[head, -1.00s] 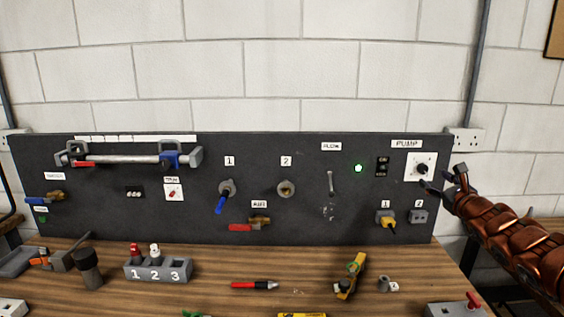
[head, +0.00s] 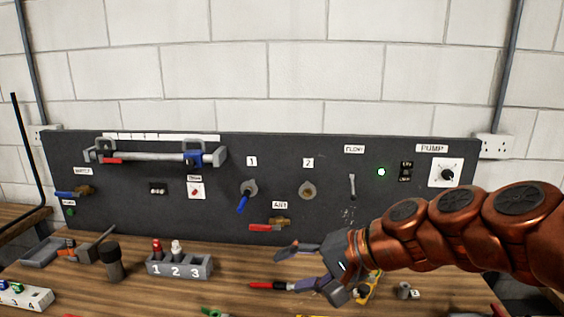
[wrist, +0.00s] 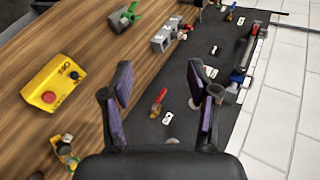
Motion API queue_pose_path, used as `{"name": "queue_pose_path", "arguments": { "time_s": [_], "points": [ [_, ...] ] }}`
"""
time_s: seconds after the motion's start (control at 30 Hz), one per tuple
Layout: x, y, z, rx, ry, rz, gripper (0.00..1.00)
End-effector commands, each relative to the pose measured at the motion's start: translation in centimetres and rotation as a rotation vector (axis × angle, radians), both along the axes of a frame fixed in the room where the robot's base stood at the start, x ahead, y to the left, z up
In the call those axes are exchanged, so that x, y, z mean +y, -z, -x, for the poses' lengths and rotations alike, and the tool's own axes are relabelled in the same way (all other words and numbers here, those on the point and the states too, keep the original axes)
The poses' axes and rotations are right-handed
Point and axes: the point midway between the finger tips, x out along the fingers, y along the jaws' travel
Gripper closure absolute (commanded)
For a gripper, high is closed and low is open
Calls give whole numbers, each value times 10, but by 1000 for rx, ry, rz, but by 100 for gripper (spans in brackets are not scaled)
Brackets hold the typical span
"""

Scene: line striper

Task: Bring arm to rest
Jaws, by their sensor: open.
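My gripper (head: 284,268) is open and empty at the end of my copper-coloured arm. In the head view it reaches in from the right and points left, over the bench in front of the panel's lower right part. Its fingers also show in the wrist view (wrist: 165,100), spread apart with nothing between them. Behind them is the dark panel (head: 130,215) with the red-handled air valve (head: 268,226). The pump knob (head: 447,174) on the panel is clear of my gripper. A red pen (head: 262,286) lies on the bench close to the lower finger; I cannot tell the gap.
The wooden bench (head: 225,277) carries a numbered holder (head: 178,267) with a red and a white piece. A yellow box with a red button (wrist: 50,95) stands on the bench. A yellow tool is partly hidden behind my gripper.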

Motion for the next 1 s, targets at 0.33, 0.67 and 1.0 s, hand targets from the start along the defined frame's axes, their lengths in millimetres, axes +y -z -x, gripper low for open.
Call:
{"name": "queue_pose_path", "arguments": {
  "time_s": [0.33, 0.67, 1.0],
  "points": [
    [-69, 122, 156, 166, -343, 617, 40],
    [-151, 152, 231, 331, -449, 915, 40],
    [-156, 152, 235, 339, -454, 929, 40]
  ]
}}
